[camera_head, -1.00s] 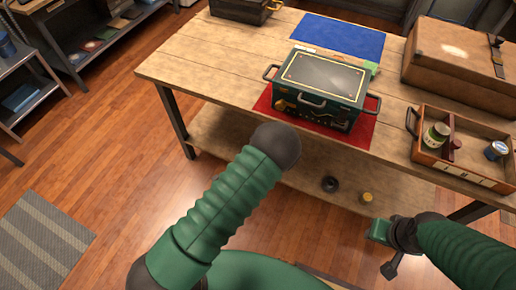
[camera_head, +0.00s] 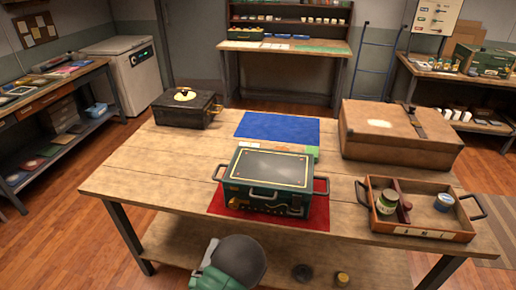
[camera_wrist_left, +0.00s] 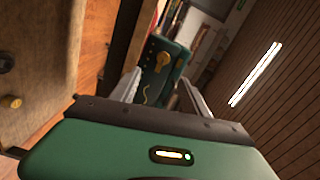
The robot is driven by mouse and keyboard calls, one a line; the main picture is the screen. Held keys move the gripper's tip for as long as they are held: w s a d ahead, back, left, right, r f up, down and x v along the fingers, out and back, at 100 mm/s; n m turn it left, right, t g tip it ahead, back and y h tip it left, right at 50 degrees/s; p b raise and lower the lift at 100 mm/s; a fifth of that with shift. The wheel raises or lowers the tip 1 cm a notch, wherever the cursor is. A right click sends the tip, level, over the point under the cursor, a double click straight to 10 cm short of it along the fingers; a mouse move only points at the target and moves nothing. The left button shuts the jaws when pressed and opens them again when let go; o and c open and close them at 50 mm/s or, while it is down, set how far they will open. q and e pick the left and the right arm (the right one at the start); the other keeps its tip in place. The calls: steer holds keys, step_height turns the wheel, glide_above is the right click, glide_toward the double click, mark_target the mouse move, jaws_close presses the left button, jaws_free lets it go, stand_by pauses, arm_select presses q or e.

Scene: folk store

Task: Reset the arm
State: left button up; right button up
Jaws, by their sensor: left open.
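In the head view a dark green case (camera_head: 268,177) with side handles stands on a red mat (camera_head: 226,211) at the near edge of the wooden table (camera_head: 140,175). Its lid is closed. My left arm shows only as a dark, rounded link with a green part at the bottom edge; its gripper is outside the head view. In the left wrist view my left gripper (camera_wrist_left: 160,92) is open, its two fingers apart. The green case (camera_wrist_left: 166,66) appears tilted beyond the fingertips, with no visible contact. My right gripper is not in view.
A blue mat (camera_head: 278,127) lies behind the case. A black case (camera_head: 187,112) stands at back left, a brown suitcase (camera_head: 395,140) at back right. The table's left part is clear.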

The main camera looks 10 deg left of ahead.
arm_select(q)
steer(key=s+r+n+g+p, duration=0.3)
steer(key=s+r+n+g, duration=0.1)
steer(key=s+n+g, duration=0.3)
steer(key=s+r+n+g+p, duration=0.3)
steer(key=s+r+n+g, duration=0.1)
steer(key=s+n+g, duration=0.3)
steer(key=shift+n+g+p, duration=0.35)
steer(key=shift+n+g, duration=0.35)
steer(key=shift+n, duration=0.4)
steer(key=shift+s, duration=0.1)
